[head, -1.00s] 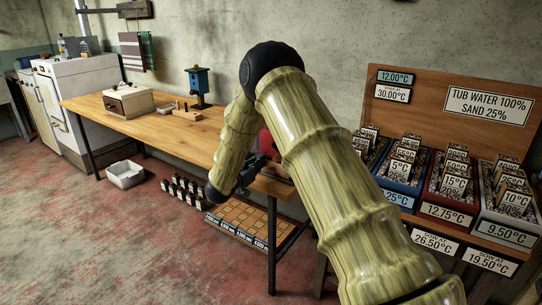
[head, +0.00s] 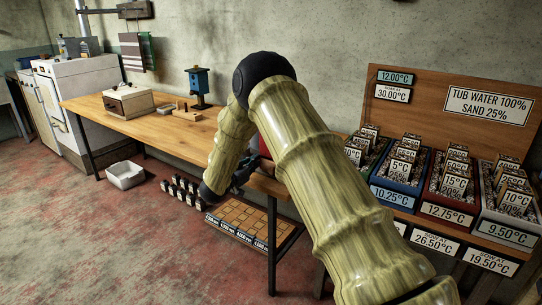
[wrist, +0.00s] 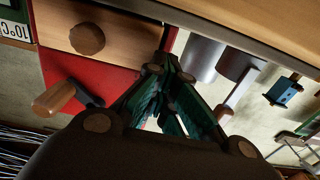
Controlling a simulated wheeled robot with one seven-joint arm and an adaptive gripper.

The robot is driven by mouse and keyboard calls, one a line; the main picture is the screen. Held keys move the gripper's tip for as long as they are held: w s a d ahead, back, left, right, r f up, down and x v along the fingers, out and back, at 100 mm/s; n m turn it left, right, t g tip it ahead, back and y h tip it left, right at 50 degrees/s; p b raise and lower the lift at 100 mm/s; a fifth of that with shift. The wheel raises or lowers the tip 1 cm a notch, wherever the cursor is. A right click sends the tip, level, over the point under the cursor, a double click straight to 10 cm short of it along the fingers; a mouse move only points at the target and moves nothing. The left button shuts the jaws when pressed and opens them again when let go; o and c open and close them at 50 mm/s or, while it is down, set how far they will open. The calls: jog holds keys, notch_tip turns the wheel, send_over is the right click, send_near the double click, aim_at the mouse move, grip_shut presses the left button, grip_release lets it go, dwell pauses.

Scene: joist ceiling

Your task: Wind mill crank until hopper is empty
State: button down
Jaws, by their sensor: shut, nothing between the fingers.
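A red mill (wrist: 98,80) fills the upper left of the wrist view, with a wooden drawer front (wrist: 115,40) and a round brown knob. A crank with a wooden handle (wrist: 54,99) and dark arm shows left of my gripper (wrist: 165,67). My gripper is shut and empty, its fingertips close to the mill. The crank handle is outside the fingers. In the head view, my arm hides most of the red mill (head: 264,146), leaving a small red patch, and the gripper is largely hidden. I cannot see the hopper's contents.
The wooden table (head: 190,133) carries a blue device (head: 199,81) and a cream box (head: 128,101). A white bin (head: 125,175) and small dark labelled blocks (head: 183,190) are on the floor. A stand with labelled bins (head: 450,185) is at right.

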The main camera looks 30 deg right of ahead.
jog(key=shift+w+a+f, duration=0.1)
jog(key=shift+w+f, duration=0.15)
jog(key=shift+w, duration=0.05)
jog(key=shift+w+a+f, duration=0.1)
jog(key=shift+w+a, duration=0.1)
jog(key=shift+w, duration=0.2)
jog(key=shift+w+a+f, duration=0.1)
jog(key=shift+w+a, duration=0.05)
jog(key=shift+w, duration=0.25)
jog(key=shift+w+f, duration=0.1)
jog(key=shift+w+a+f+b, duration=0.3)
jog(key=shift+w+f+b, duration=0.15)
jog(key=shift+w+b, duration=0.1)
jog(key=shift+w+a+f, duration=0.1)
jog(key=shift+w+a, duration=0.05)
jog(key=shift+w, duration=0.3)
jog(key=shift+w+a+f, duration=0.1)
jog(key=shift+w+a, duration=0.05)
jog(key=shift+w, duration=0.3)
jog(key=shift+w+a+f, duration=0.1)
